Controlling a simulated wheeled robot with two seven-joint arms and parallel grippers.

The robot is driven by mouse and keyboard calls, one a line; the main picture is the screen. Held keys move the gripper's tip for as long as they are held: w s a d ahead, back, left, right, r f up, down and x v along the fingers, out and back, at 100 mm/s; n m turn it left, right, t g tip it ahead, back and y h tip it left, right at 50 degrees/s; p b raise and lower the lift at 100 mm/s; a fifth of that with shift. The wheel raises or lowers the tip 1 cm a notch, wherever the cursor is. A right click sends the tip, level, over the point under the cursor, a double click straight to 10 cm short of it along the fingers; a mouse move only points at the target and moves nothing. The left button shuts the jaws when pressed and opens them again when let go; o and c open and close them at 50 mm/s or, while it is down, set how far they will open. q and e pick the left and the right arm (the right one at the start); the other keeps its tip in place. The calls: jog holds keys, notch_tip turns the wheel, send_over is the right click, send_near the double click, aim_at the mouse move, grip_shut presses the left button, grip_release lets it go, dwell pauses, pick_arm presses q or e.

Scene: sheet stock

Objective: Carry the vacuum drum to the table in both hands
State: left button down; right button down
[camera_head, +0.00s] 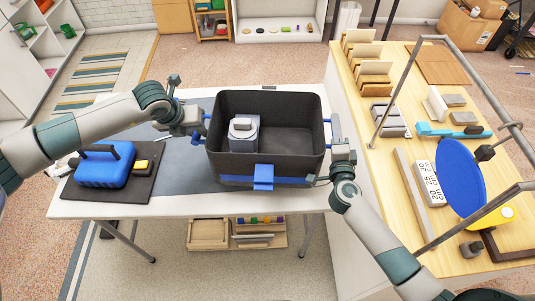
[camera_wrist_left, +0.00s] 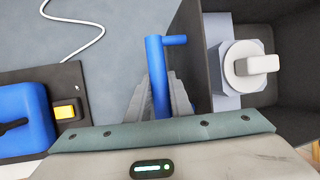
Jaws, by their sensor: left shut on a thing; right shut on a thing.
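The vacuum drum (camera_head: 232,165) is an open black tub with blue side handles and a blue front latch (camera_head: 263,178). It is upright over the white table (camera_head: 180,208); I cannot tell whether its base touches the top. A grey block-like part (camera_head: 243,130) is inside; it also shows in the left wrist view (camera_wrist_left: 249,70). My left gripper (camera_head: 199,131) is shut on the drum's left blue handle, which stands between the fingers in the left wrist view (camera_wrist_left: 159,75). My right gripper (camera_head: 334,165) is at the drum's right side, shut on its handle, with the grip partly hidden.
A blue case-like unit (camera_head: 103,170) with a yellow button (camera_head: 141,164) sits on a dark mat at the table's left. A wooden bench (camera_head: 400,165) with a metal rail and a blue disc (camera_head: 460,177) stands close on the right. A grey mat (camera_head: 190,178) lies on the table.

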pick_arm(q)
jog(key=shift+w+r, duration=0.1)
jog(key=shift+w, duration=0.25)
pick_arm(e)
jog(key=shift+w+d+r, duration=0.1)
jog(key=shift+w+r, duration=0.05)
jog(key=shift+w, duration=0.2)
pick_arm(q)
jog(key=shift+s+r, duration=0.1)
pick_arm(e)
jog(key=shift+s+r, duration=0.1)
